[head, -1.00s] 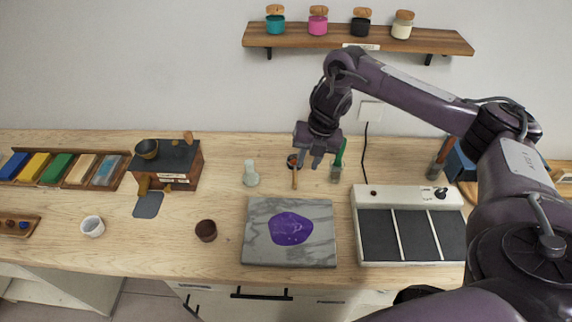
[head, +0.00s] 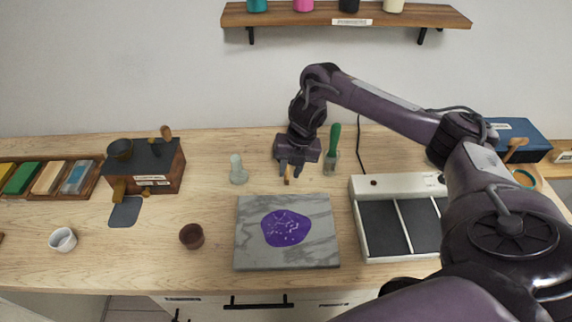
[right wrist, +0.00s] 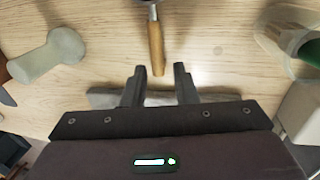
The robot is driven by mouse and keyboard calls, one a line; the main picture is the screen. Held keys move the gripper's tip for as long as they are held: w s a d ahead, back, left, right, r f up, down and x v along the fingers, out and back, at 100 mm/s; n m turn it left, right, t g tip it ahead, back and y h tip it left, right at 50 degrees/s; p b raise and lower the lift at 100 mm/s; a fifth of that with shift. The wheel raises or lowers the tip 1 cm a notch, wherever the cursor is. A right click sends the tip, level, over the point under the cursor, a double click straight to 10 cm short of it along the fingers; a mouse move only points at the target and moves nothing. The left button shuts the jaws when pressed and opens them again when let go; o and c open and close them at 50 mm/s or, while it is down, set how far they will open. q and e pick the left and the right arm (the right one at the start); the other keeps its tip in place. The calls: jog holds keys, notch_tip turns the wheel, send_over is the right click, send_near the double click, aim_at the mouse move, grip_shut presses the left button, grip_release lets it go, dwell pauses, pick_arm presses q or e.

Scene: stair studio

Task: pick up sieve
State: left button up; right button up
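A tool with a light wooden handle (right wrist: 157,48) and a thin metal shank lies on the counter; I take it to be the sieve. Its dark head is cut off at the top edge of the right wrist view. In the head view only the handle's end (head: 287,176) shows, and my gripper hides the rest. My right gripper (right wrist: 159,74) is open and empty. Its two fingertips stand on either side of the line of the handle's end, apart from it. The right gripper (head: 291,170) points down over the handle in the head view. My left gripper is not in view.
A pale pestle-shaped piece (head: 238,171) stands left of the gripper, a green-handled tool in a clear holder (head: 330,160) close right. A marble slab (head: 315,255) with a purple patch lies in front. A white-framed panel (head: 363,243) stands right, a wooden box (head: 170,178) left.

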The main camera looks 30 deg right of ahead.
jog(key=shift+w+a+f+p, duration=0.1)
jog(key=shift+w+f+p, duration=0.1)
jog(key=shift+f, duration=0.4)
jog(key=shift+w+a+f+p, duration=0.1)
jog(key=shift+f+p, duration=0.05)
jog(key=shift+f, duration=0.45)
jog(key=shift+s, duration=0.1)
grip_shut()
jog(key=shift+r, duration=0.1)
